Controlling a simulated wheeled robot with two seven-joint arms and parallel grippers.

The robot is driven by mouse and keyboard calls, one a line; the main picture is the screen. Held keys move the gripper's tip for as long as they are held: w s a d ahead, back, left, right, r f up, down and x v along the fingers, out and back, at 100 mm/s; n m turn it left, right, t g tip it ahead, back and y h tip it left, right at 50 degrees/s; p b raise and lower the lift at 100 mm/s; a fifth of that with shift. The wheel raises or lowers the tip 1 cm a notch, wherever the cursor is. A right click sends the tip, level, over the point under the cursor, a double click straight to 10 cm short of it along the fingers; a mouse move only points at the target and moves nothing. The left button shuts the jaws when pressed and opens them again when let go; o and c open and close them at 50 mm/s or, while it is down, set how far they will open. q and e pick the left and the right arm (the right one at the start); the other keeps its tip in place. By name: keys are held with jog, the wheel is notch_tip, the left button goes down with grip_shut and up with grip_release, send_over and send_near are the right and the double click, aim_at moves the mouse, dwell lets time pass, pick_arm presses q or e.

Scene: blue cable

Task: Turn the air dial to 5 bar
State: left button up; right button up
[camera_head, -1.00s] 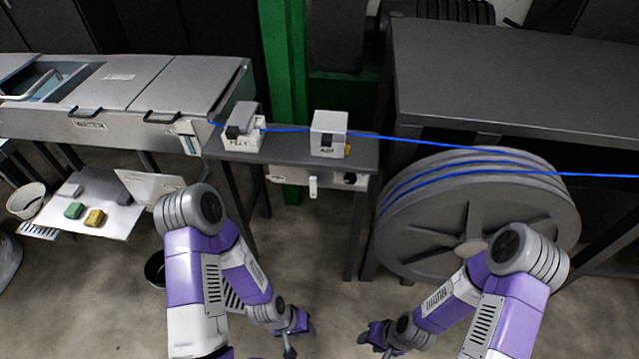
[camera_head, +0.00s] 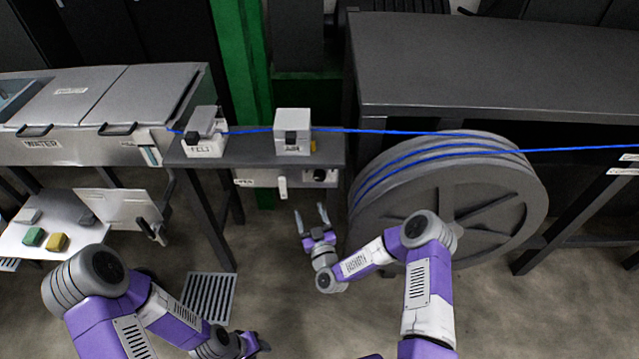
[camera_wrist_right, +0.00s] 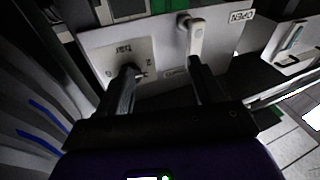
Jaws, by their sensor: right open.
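The air dial (camera_head: 320,175) is a small black knob on the pale panel (camera_head: 262,179) under the narrow grey bench. In the right wrist view the dial (camera_wrist_right: 130,69) sits below a "bar" marking, partly hidden by a fingertip; its setting is not readable. A white lever (camera_head: 283,187) hangs left of the dial; it also shows in the wrist view (camera_wrist_right: 195,36), beside an OPEN label. My right gripper (camera_head: 310,208) is open and empty, below and in front of the panel, fingers pointing towards it. My left gripper (camera_head: 252,345) is low at the bottom edge; its jaws are unclear.
A blue cable (camera_head: 380,131) runs through two white boxes on the bench (camera_head: 255,150) towards the right. A large grey reel (camera_head: 520,200) stands close right of my right gripper. A water trough (camera_head: 90,140) and a small table (camera_head: 75,262) are at left.

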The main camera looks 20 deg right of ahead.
aim_at(319, 178)
jog(key=w+d+r+h, duration=0.1)
jog(key=w+r, duration=0.1)
jog(key=w+d+r+m+t+h, duration=0.1)
jog(key=w+d+r+h, duration=0.1)
jog(key=w, duration=0.1)
jog(key=w+d+r+t+h+b, duration=0.1)
jog(key=w+d+r, duration=0.1)
jog(key=shift+w+r+m+h, duration=0.1)
jog(key=shift+w+m+h, duration=0.05)
jog(key=shift+m+h, duration=0.15)
jog(key=c, duration=1)
jog(key=shift+c, duration=0.2)
jog(key=shift+m+b, duration=0.3)
